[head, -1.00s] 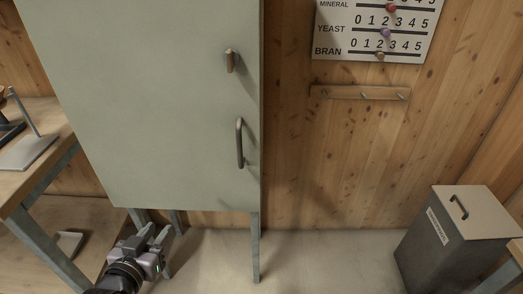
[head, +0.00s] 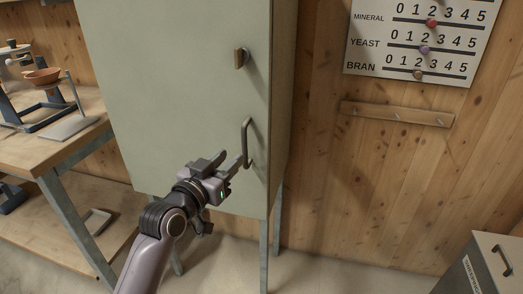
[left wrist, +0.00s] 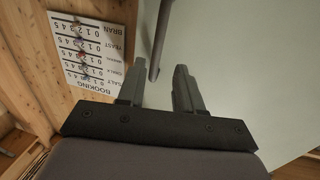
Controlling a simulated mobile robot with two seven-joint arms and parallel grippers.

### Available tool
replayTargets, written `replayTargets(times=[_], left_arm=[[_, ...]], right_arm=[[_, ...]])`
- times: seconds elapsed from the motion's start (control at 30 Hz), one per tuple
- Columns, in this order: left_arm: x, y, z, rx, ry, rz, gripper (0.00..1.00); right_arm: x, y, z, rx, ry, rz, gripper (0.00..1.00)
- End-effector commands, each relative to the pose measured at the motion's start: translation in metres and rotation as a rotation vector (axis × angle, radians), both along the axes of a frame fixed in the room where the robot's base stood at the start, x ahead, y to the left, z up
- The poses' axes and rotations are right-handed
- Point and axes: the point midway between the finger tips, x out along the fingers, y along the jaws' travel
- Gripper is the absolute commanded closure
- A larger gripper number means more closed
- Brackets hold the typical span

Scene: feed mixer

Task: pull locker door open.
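The locker (head: 180,90) is a tall pale green cabinet on legs, and its door is shut. A dark bar handle (head: 246,143) stands upright near the door's right edge. A small wooden latch (head: 241,58) sits above it. My left gripper (head: 232,162) is open, just left of the handle's lower part in the head view. In the left wrist view the handle (left wrist: 160,42) reaches down between and beyond the open fingertips (left wrist: 158,78); I see no contact. My right gripper is not in view.
A wooden workbench (head: 45,150) with a scale (head: 40,95) stands at the left. A board with sliders (head: 425,40) and a peg rail (head: 396,114) are on the wall at the right. A grey lidded bin (head: 480,270) stands at the lower right. The floor before the locker looks clear.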

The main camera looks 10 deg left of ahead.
Motion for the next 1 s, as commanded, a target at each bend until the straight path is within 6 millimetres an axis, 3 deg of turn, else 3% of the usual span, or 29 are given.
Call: replayTargets(times=[0.27,0.7,1.0], left_arm=[[0.012,-0.002,0.005,-0.005,-0.011,-0.002,0.65],[0.062,-0.014,0.005,-0.004,-0.010,-0.002,0.65],[0.072,-0.016,0.005,-0.003,-0.010,-0.002,0.65]], right_arm=[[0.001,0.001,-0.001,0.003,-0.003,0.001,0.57],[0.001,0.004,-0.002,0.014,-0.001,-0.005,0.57],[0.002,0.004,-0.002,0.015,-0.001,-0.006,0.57]])
